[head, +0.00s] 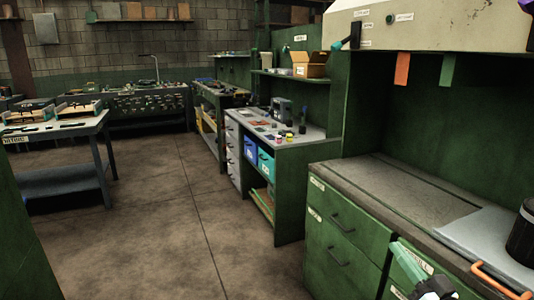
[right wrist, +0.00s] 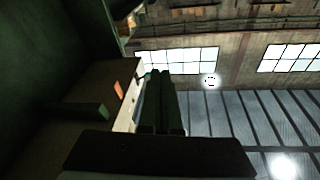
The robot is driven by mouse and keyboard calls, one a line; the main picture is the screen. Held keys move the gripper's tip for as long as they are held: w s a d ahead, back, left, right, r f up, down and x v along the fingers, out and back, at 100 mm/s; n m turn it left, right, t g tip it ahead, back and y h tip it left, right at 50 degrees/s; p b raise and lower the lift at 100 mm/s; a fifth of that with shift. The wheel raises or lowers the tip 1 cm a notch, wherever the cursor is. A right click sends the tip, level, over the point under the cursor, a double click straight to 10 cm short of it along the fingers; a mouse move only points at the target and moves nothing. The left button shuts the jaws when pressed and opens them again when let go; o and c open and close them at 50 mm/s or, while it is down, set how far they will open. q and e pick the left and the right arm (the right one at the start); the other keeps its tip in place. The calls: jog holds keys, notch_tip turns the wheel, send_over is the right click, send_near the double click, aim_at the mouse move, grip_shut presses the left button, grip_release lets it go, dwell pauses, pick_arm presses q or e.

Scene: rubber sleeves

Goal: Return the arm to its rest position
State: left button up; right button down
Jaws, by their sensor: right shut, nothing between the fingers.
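My right gripper (head: 402,256) shows at the bottom right of the head view, in front of the green drawer cabinet (head: 345,235). Its fingers are pale green and the lower part is dark. In the right wrist view the gripper's dark fingers (right wrist: 161,76) lie together with nothing between them. That view looks out past the fingers toward windows and a ribbed ceiling. My left gripper is not in view.
A bench top (head: 385,185) runs along the right, with a black container (head: 523,236) at its right end. An orange strip (head: 402,69) and a green strip (head: 447,69) hang from the pale hood (head: 465,28). The floor (head: 190,235) left of the cabinet is clear.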

jog(key=s+a+f+n+g+h, duration=0.1)
jog(key=s+f+n+g, duration=0.2)
jog(key=f, duration=0.6)
jog(key=s+a+f+g, duration=0.1)
jog(key=s+f+g, duration=0.2)
jog(key=s+f, duration=0.5)
jog(key=s+a+f+n+g+h, duration=0.2)
jog(key=s+f+n+g, duration=0.3)
jog(key=s+f, duration=1.15)
jog(key=w+a+r+m+y, duration=0.1)
jog(key=w+a+m, duration=0.1)
jog(key=a+m, duration=0.65)
notch_tip(320, 180, up, 7)
jog(key=s+n+p, duration=0.1)
jog(key=n+p, duration=0.1)
jog(key=p, duration=0.7)
jog(key=shift+r+t+h, duration=0.15)
jog(key=shift+t+h, duration=0.15)
